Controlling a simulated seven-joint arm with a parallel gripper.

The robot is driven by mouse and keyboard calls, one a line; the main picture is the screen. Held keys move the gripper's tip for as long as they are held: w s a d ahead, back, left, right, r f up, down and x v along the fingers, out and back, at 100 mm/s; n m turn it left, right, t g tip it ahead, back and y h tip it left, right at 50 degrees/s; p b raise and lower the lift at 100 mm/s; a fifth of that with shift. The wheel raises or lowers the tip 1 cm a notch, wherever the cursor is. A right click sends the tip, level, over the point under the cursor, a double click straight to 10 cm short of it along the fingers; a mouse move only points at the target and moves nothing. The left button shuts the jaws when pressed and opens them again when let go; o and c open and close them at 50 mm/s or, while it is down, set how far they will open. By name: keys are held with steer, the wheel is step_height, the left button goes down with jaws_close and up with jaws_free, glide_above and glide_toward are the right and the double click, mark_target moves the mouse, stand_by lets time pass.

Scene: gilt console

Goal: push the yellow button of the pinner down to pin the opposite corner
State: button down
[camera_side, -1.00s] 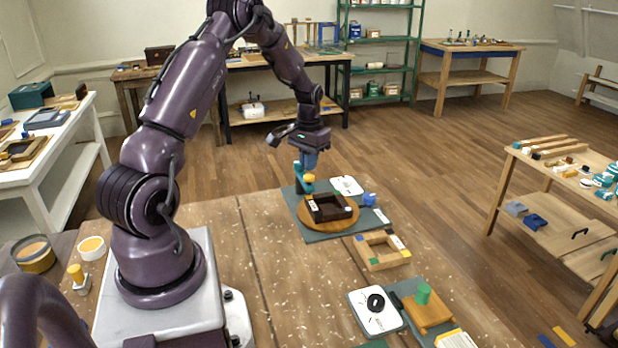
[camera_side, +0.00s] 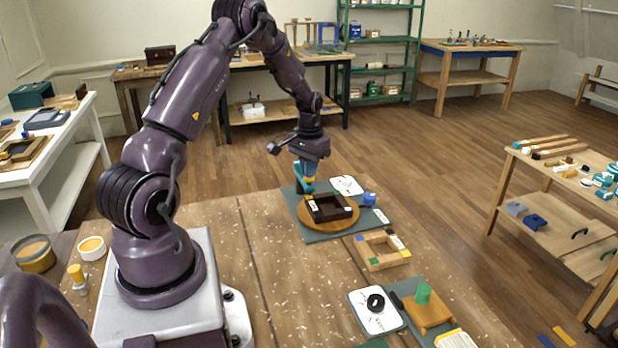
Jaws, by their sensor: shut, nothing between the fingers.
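The pinner (camera_side: 298,184) is a teal upright tool at the far left of the grey-green mat (camera_side: 320,235). Its yellow button (camera_side: 309,180) shows just under my gripper (camera_side: 308,175). My gripper is shut, points down and appears to be on the button; contact is hard to make out at this size. A dark brown square frame (camera_side: 332,213) lies on a round wooden disc (camera_side: 312,227) on the mat, with its far-left corner by the pinner. White marks show on the frame's sides.
A blue piece (camera_side: 369,199) and white cards (camera_side: 346,185) lie on the mat near the disc. A pale wooden frame (camera_side: 383,263) with coloured corners lies nearer. A green-knobbed wooden block (camera_side: 428,315) and a white plate with a black ring (camera_side: 376,303) are in front.

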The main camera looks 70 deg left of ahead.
steer(key=shift+f, duration=0.6)
stand_by(0.3)
steer(key=shift+r, duration=3.55)
steer(key=s+d+r+m+t, duration=0.2)
steer(key=s+d+r, duration=0.2)
steer(key=d, duration=0.6)
steer(key=s+d+r+m+t, duration=0.1)
steer(key=s+d+r+m, duration=0.1)
steer(key=s+d+r, duration=0.3)
steer(key=s+d+r+m+t, duration=0.2)
steer(key=s+d+r, duration=0.2)
steer(key=d+r, duration=0.5)
steer(key=d, duration=0.7)
steer(key=shift+s+d+r+t, duration=0.25)
steer(key=shift+d+r+t, duration=0.05)
steer(key=shift+d, duration=0.05)
